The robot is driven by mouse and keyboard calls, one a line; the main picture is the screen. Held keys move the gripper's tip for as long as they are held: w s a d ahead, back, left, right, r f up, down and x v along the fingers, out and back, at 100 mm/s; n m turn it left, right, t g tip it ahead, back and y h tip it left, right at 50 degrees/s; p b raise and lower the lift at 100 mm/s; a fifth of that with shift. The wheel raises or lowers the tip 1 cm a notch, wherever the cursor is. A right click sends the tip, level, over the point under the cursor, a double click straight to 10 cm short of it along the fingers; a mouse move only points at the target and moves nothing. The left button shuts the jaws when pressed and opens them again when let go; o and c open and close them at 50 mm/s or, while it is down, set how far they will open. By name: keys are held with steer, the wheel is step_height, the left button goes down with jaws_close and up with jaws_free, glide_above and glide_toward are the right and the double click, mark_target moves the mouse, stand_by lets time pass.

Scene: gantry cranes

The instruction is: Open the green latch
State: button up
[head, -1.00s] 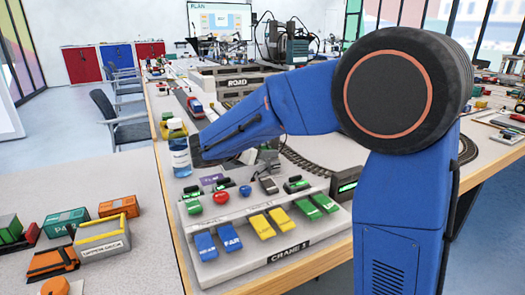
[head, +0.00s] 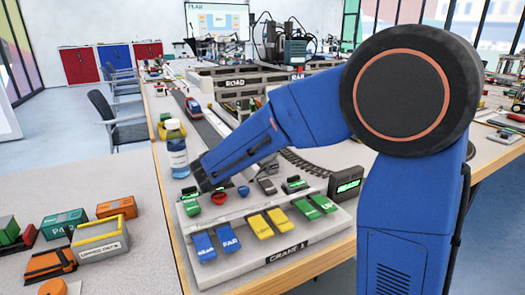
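The control panel marked CRANE 1 (head: 290,250) stands on the table in front of me. A small green piece (head: 190,207) sits at its back left, and another green piece (head: 295,185) at its back right. Two green keys (head: 315,205) lie at the front right. I cannot tell for certain which green part is the latch. My gripper (head: 206,182) is low over the panel's back left corner, close to the left green piece. Whether it touches that piece is unclear. Its fingers are dark and small, and their opening cannot be made out.
A bottle (head: 176,150) with a white cap stands just left of my gripper. A red knob (head: 220,198), a blue knob (head: 244,191), blue keys (head: 203,246) and yellow keys (head: 260,226) crowd the panel. Toy wagons (head: 100,240) stand at the left.

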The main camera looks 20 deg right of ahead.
steer(key=o, duration=1)
steer(key=shift+o, duration=0.2)
steer(key=v, duration=0.7)
steer(key=shift+a, duration=0.2)
steer(key=shift+s, duration=0.15)
